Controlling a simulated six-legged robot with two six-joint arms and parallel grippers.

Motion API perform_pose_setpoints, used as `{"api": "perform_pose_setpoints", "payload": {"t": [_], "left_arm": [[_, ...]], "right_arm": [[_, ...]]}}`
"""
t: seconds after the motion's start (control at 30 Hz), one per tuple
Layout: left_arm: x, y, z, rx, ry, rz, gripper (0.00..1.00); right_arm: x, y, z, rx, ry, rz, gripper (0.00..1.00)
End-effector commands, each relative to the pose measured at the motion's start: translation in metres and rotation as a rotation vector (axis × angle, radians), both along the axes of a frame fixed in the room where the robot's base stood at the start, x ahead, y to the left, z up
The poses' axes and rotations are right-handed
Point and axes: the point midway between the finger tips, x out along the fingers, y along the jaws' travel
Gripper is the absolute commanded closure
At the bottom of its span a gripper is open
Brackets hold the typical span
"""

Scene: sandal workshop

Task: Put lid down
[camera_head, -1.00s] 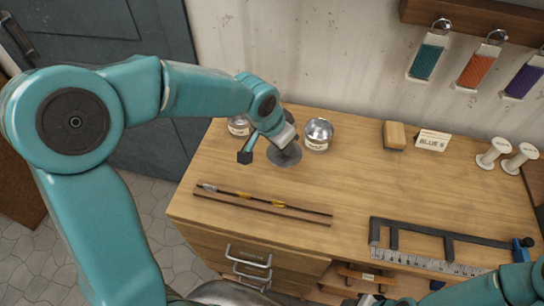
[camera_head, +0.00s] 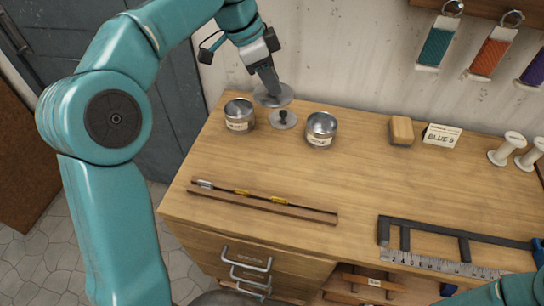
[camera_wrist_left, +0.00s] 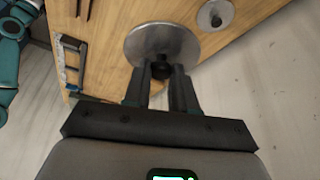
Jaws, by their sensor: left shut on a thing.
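My left gripper (camera_head: 270,90) is shut on the knob of a grey round lid (camera_head: 286,99) at the back left of the bench. The held lid also shows in the left wrist view (camera_wrist_left: 150,40), with its knob between the fingers. Its height above the bench is hard to tell. A second lid (camera_head: 291,124) with a dark knob lies on the bench between two open metal tins, and shows in the wrist view (camera_wrist_left: 226,15). The left tin (camera_head: 239,124) and right tin (camera_head: 320,140) carry pale labels. My right gripper is out of view.
A wooden strip (camera_head: 300,211) holds a thin shaft near the front edge. A tan block (camera_head: 401,131), a label card (camera_head: 441,137) and white spools (camera_head: 504,150) stand at right. A dark metal frame (camera_head: 430,236) lies front right. The bench middle is clear.

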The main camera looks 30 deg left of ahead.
Motion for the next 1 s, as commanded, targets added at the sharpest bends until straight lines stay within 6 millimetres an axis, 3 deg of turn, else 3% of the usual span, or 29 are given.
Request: {"api": "perform_pose_setpoints", "payload": {"t": [0.17,0.5,1.0], "left_arm": [[-0.001,0.004,-0.033,-0.001,0.003,0.009,1.0],[-0.001,0.004,-0.129,0.0,0.004,0.008,1.0],[-0.001,0.003,-0.198,0.0,0.0,0.009,1.0]], "right_arm": [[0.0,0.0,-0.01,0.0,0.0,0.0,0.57],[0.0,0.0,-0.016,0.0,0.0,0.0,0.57],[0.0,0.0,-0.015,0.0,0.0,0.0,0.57]]}}
